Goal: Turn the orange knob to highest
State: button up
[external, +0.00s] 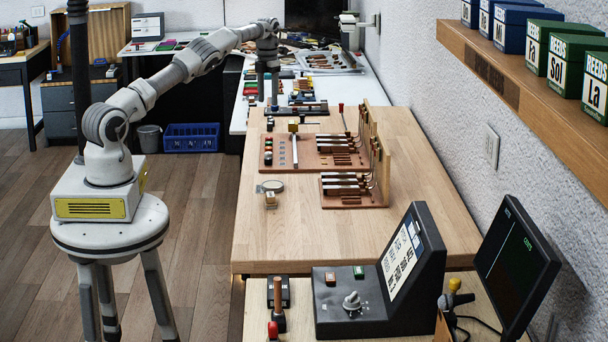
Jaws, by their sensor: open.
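My gripper (271,101) points down at the far end of the wooden table, by a dark rail (305,107). It is open, small in view, and nothing shows between its fingers. A row of small coloured knobs (268,147) runs along the left edge of a brown board that carries a piano action model. One of them looks orange or red, but the row is too small to tell which is the orange knob or how it is turned. My gripper is beyond this row and apart from it.
A smaller model (345,203) and a round dish (272,186) lie nearer. A dark console (340,322) with a pale dial stands in front. The table's near middle (300,240) is clear.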

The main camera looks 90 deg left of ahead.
aim_at(269, 150)
notch_tip(269, 150, down, 16)
jog(key=shift+f+b, duration=0.25)
jog(key=shift+b, duration=0.3)
jog(key=shift+c, duration=0.4)
grip_shut()
